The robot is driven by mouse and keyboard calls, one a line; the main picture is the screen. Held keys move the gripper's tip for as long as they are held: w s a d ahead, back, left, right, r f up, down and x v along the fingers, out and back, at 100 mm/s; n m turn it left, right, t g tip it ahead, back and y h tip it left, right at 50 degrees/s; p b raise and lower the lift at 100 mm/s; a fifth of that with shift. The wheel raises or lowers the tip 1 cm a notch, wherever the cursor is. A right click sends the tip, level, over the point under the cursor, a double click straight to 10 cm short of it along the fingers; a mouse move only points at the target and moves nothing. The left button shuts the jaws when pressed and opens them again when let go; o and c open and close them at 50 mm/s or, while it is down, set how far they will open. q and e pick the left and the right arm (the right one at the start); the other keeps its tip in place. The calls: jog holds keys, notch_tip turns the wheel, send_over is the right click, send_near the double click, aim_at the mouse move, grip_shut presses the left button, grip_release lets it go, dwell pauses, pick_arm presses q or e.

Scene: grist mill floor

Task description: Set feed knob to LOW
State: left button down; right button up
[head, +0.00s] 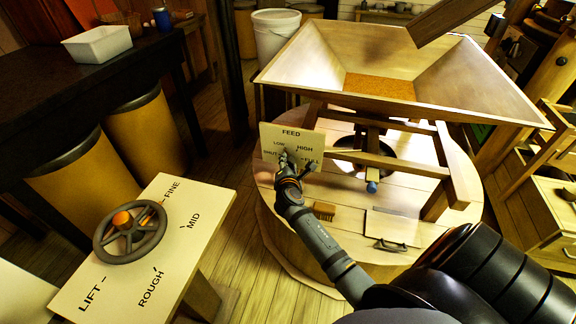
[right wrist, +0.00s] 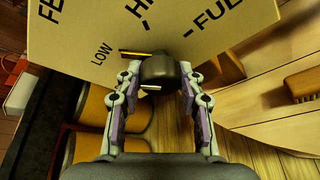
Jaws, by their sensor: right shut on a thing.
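The feed panel (head: 271,132) is a cream board marked FEED, LOW, HIGH, SHUT and FULL, at the front left of the hopper. My right gripper (head: 286,163) reaches it and covers its knob in the head view. In the right wrist view the dark round feed knob (right wrist: 160,70) sits between the two fingers of my right gripper (right wrist: 159,76), which are shut on it. A thin brass bar (right wrist: 136,53) at the knob points toward the LOW label (right wrist: 101,54). A second pale bar shows lower on the knob. My left gripper is not in view.
A lift handwheel (head: 130,229) stands on a board (head: 205,215) marked FINE, MID, ROUGH and LIFT at the lower left. The wooden hopper (head: 460,90) holds grain above the round millstone casing (head: 270,210). A dark bench (head: 110,70) carries a white tub (head: 97,46).

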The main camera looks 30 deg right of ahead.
dwell(0.4)
jog(key=o, duration=1.2)
jog(key=shift+c, duration=0.2)
jog(key=v, duration=1.2)
jog(key=shift+f, duration=0.15)
